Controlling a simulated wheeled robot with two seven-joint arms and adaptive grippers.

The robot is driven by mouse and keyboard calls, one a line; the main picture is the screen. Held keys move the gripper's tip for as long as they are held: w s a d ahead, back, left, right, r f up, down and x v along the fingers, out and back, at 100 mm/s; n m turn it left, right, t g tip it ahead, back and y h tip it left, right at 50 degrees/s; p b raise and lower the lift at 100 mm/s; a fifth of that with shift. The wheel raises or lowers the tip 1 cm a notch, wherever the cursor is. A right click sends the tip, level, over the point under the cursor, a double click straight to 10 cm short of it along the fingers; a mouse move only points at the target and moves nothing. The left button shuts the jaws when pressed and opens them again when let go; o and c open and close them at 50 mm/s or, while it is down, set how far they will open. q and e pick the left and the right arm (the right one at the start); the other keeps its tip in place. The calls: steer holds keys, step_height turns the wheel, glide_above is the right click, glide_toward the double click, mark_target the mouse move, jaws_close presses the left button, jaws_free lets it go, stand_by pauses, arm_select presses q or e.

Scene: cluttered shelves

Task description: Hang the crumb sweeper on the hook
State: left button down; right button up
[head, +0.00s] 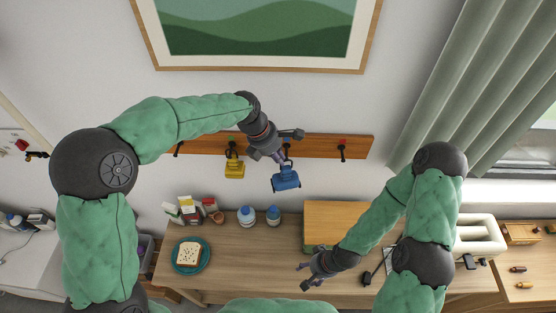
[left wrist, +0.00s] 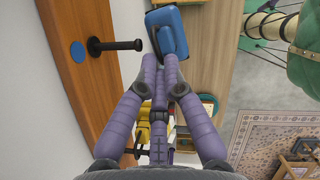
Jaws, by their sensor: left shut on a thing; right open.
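A blue crumb sweeper (head: 286,178) hangs from my left gripper (head: 279,158), just in front of the wooden hook rail (head: 318,146). In the left wrist view, my left gripper's purple fingers (left wrist: 161,62) are closed together at the blue sweeper (left wrist: 168,32). A dark hook (left wrist: 122,45) sticks out from the rail beside a blue dot (left wrist: 77,52). The sweeper is to the right of this hook's tip, with a small gap in the picture. The exact grip point is hard to see. My right gripper (head: 312,272) is open and empty above the table's front part.
A yellow tool (head: 234,168) hangs on the hook to the left. A hook with a red dot (head: 342,150) is bare. A framed picture (head: 255,30) hangs above.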

arm_select(q)
steer(key=shift+w+f+p, duration=0.1)
steer(key=shift+w+f, duration=0.1)
steer(key=shift+w, duration=0.6)
steer(key=shift+w+f+p, duration=0.1)
steer(key=shift+w+f, duration=0.15)
steer(key=shift+w, duration=0.6)
steer(key=shift+w+f+p, duration=0.1)
steer(key=shift+w+f, duration=0.1)
steer(key=shift+w, duration=0.6)
steer(key=c, duration=1.3)
jaws_free()
steer(key=v, duration=1.2)
